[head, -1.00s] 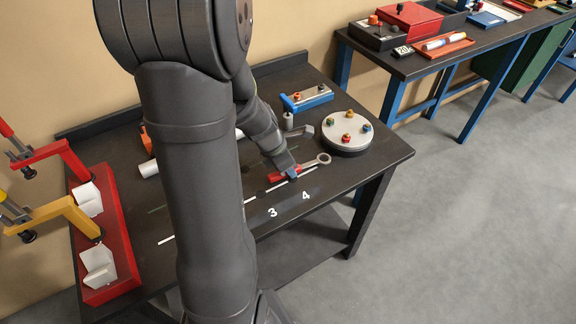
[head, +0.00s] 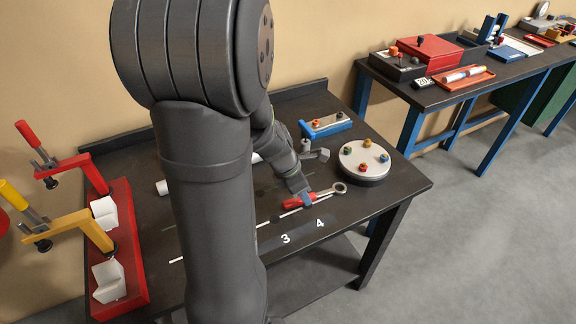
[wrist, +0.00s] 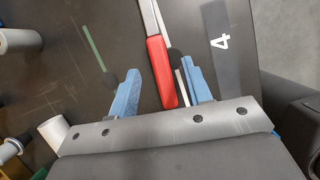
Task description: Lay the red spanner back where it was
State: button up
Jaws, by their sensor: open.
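The red spanner has a red handle (head: 299,201) and a bright metal shaft with a ring end (head: 340,187). It lies at or very near the black bench top, behind the number 4. My gripper (head: 305,197) is low over the handle. In the wrist view, its two blue fingers (wrist: 163,88) are apart, with the red handle (wrist: 158,66) between them, closer to the right finger. A white line (head: 277,217) runs on the bench beside the handle, and a green line (wrist: 94,47) shows left of it.
A round plate with coloured knobs (head: 364,174) stands right of the spanner. A blue block (head: 326,128) and grey parts are behind it. A red base with clamps (head: 128,240) is at the left. The bench front by numbers 3 and 4 (head: 320,222) is clear.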

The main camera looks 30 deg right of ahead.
jog(key=v, duration=1.5)
jog(key=shift+r, duration=0.15)
jog(key=x, duration=1.7)
jog(key=shift+f, duration=0.2)
jog(key=shift+r, duration=0.1)
